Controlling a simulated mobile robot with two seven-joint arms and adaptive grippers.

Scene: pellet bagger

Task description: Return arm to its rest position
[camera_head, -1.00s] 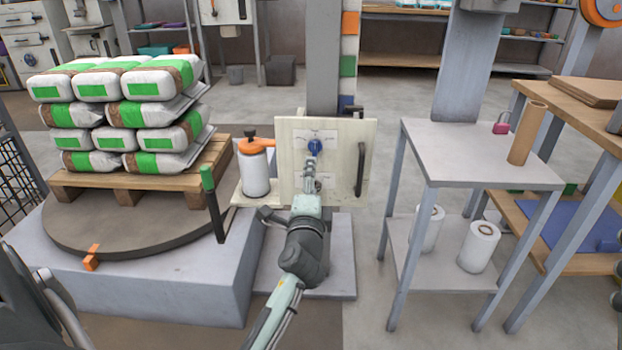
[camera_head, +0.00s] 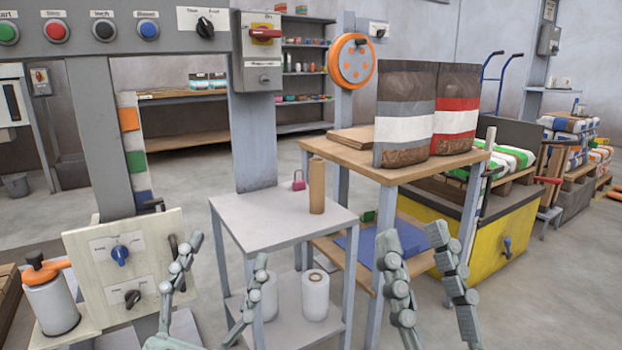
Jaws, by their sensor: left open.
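My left gripper (camera_head: 226,252) is raised at the lower middle. Its two fingers are spread, with nothing between them. It is to the right of the cream control panel (camera_head: 92,270) and apart from the blue knob (camera_head: 120,255). A black knob (camera_head: 132,298) sits below the blue one; its exact setting is too small to read. My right gripper (camera_head: 412,234) is raised at the lower right, its fingers apart and empty, in front of the wooden bench. The wrists of both arms are cut off by the bottom edge.
A grey stand (camera_head: 285,222) holds a brown cardboard tube (camera_head: 317,188) and a pink padlock (camera_head: 298,181). A wooden bench (camera_head: 350,160) with two filled bags (camera_head: 405,125) stands to its right. An orange-topped white canister (camera_head: 50,302) is at lower left. Floor is open at far right.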

